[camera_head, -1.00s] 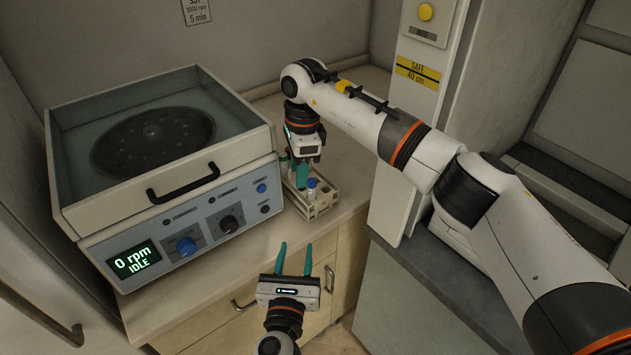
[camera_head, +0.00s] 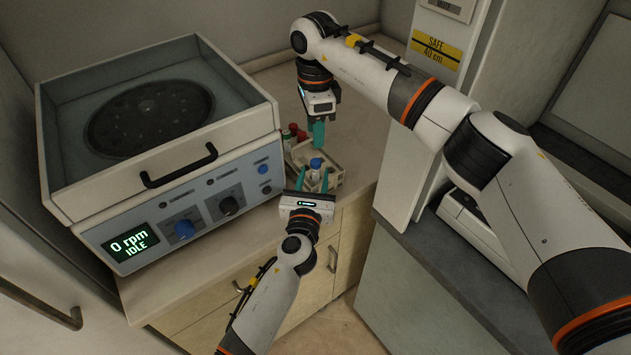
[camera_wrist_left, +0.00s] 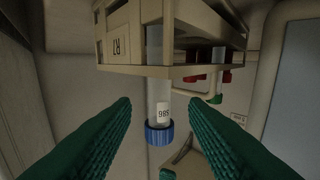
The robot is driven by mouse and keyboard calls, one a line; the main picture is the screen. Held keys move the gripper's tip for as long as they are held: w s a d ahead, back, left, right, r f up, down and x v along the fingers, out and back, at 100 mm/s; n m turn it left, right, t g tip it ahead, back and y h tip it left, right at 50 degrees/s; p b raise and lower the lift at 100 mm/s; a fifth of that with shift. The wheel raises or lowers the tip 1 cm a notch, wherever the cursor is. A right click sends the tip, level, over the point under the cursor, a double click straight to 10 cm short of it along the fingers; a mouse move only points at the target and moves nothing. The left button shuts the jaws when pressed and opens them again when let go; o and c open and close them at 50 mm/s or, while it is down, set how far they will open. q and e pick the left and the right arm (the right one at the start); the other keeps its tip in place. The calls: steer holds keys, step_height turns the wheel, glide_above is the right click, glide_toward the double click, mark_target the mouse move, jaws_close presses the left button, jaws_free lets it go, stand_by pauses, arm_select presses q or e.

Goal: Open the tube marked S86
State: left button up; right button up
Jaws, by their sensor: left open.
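The tube marked S86 (camera_wrist_left: 159,95) has a blue cap and stands in the rack. The left wrist view shows it upside down, with its label readable and its cap (camera_wrist_left: 160,133) at the bottom. In the head view its blue cap (camera_head: 316,163) rises above the rack (camera_head: 335,160). My left gripper (camera_head: 313,178) is open at the rack's front. In the wrist view its green fingers lie either side of the tube, apart from it. My right gripper (camera_head: 318,133) points down just above and behind the cap; its finger gap is not clear.
Several red- and green-capped tubes (camera_head: 293,131) stand at the rack's back left. A pale cabinet (camera_head: 420,130) stands to the right. Bare counter (camera_head: 355,130) lies behind the rack.

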arm_select(q)
steer(key=shift+w+d, duration=0.1)
steer(key=shift+w, duration=0.15)
steer(key=shift+w, duration=0.1)
arm_select(e)
steer(key=shift+f, duration=0.1)
